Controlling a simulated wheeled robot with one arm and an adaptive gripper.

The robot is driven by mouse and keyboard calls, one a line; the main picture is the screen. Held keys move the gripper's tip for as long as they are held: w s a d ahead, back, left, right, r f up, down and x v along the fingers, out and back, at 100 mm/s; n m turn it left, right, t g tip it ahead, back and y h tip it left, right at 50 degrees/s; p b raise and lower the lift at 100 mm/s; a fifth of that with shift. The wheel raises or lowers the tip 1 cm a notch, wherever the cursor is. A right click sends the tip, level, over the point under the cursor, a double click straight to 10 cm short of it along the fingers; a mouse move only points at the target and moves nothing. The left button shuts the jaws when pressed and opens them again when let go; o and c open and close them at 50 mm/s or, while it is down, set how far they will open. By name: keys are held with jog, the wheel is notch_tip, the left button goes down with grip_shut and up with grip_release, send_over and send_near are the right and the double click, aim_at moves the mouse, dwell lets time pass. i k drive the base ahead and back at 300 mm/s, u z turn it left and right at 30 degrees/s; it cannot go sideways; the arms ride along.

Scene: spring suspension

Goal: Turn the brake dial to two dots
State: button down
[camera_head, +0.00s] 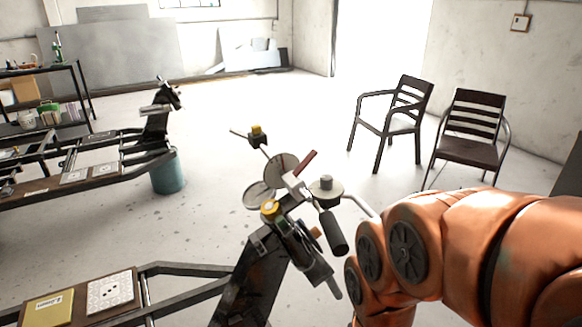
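A dark stand with a cluster of parts (255,270) rises in the middle of the camera_head view. The cluster carries round grey discs (283,166), a flat grey disc with a knob on top (326,187), a yellow-topped knob (270,207), a red-brown lever (307,161) and a black cylindrical grip (333,232). I cannot tell which part is the brake dial, and no dot marks on it can be read. My orange arm (450,240) fills the lower right, beside the cluster. My gripper is not visible.
A dark frame at the lower left bears a white dotted card (110,292) and a yellow card (48,308). Two dark chairs (392,110) (471,130) stand at the back right. A teal bucket (168,174) stands under another frame at left. The floor behind the cluster is clear.

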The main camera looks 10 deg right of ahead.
aim_at(326, 179)
jog(key=u, duration=0.45)
jog(key=k, duration=0.55)
jog(key=u, duration=1.2)
jog(key=i, duration=0.85)
jog(key=z, duration=0.6)
